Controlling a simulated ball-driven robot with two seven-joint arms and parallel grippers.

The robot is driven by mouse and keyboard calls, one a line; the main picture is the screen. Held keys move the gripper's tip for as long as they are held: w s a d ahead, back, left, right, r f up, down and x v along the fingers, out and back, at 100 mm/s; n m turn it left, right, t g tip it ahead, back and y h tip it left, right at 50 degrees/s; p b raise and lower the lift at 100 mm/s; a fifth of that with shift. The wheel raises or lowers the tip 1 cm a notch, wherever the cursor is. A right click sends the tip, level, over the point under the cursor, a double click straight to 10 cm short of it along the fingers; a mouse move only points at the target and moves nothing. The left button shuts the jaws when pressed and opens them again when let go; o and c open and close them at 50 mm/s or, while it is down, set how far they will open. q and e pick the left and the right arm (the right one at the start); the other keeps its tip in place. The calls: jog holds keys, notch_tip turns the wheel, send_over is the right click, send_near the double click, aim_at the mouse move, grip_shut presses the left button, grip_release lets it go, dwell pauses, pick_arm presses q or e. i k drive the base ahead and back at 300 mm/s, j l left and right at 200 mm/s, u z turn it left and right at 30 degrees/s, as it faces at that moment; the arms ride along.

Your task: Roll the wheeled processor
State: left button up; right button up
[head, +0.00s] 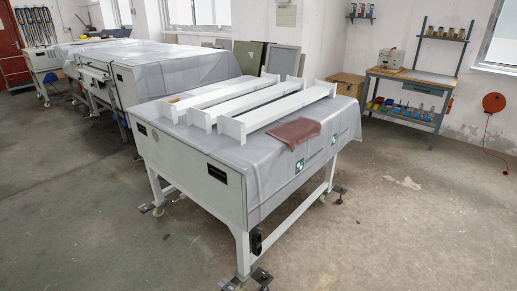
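The wheeled processor (190,172) is a pale grey box on white legs, standing in the middle of the head view. A grey cover sheet (270,165) with green and white logos drapes over its top and right side. Several white beams (250,110) lie across the top, and a reddish cloth (294,132) lies near its right edge. Metal foot plates (245,280) lie at the leg bottoms. Neither of my grippers is in view, and nothing is seen touching the processor.
More covered machines (165,70) stand close behind at the left. A workbench (410,85) with coloured bins is at the back right, near a wicker box (346,84). A red round reel (494,102) hangs on the right wall. The floor (410,220) is clear at front and right.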

aim_at(270, 172)
jog(key=i+j+z, duration=0.2)
jog(key=i+j, duration=0.8)
jog(key=i, duration=0.1)
